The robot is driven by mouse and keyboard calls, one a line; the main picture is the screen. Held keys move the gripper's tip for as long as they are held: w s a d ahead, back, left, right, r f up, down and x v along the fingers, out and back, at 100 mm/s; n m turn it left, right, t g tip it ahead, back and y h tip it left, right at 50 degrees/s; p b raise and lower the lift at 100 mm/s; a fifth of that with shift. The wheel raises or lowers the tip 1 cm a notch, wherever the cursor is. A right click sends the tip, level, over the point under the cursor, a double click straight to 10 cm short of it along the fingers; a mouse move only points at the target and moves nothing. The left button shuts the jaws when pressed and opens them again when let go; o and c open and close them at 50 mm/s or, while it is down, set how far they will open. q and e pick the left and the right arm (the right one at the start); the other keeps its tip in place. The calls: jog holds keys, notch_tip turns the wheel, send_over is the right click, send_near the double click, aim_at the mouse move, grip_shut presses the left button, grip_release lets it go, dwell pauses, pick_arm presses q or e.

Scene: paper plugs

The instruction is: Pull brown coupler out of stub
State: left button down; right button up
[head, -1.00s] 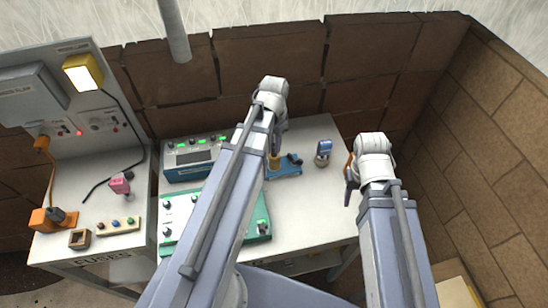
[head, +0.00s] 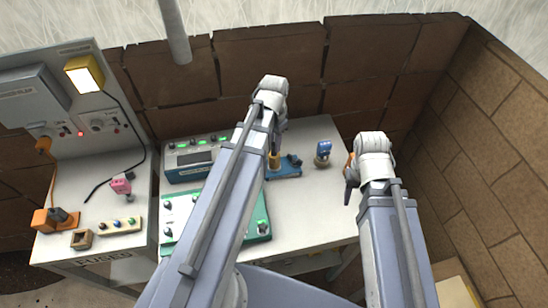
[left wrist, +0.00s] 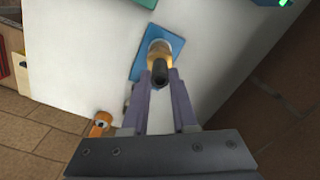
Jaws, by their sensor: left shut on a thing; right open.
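The brown coupler (left wrist: 160,52) is a tan-brown cylinder with a dark end, upright over a blue base plate (left wrist: 140,62). In the left wrist view my left gripper (left wrist: 161,78) has a finger on each side of it, shut on it. In the head view the coupler (head: 274,161) shows just below my left wrist, over the blue base (head: 285,170); my arm hides part of it. The stub is covered by the coupler, and I cannot tell how deep the coupler sits. My right gripper (head: 350,185) is open near the table's right edge, apart from the base.
A blue-topped piece (head: 323,152) stands right of the base. An orange piece (head: 348,165) is near my right gripper. A teal-edged panel (head: 258,215) and a meter box (head: 190,165) lie left. The white tabletop (head: 315,205) is clear at front right.

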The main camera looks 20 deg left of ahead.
pick_arm(q)
jog(key=shift+r, duration=0.3)
dwell(0.4)
jog(key=shift+r+p, duration=1.45)
jog(key=shift+p, duration=0.2)
jog(key=shift+r, duration=0.15)
jog(key=shift+r+p, duration=1.45)
jog(key=shift+p, duration=0.2)
jog(key=shift+d+f, duration=0.1)
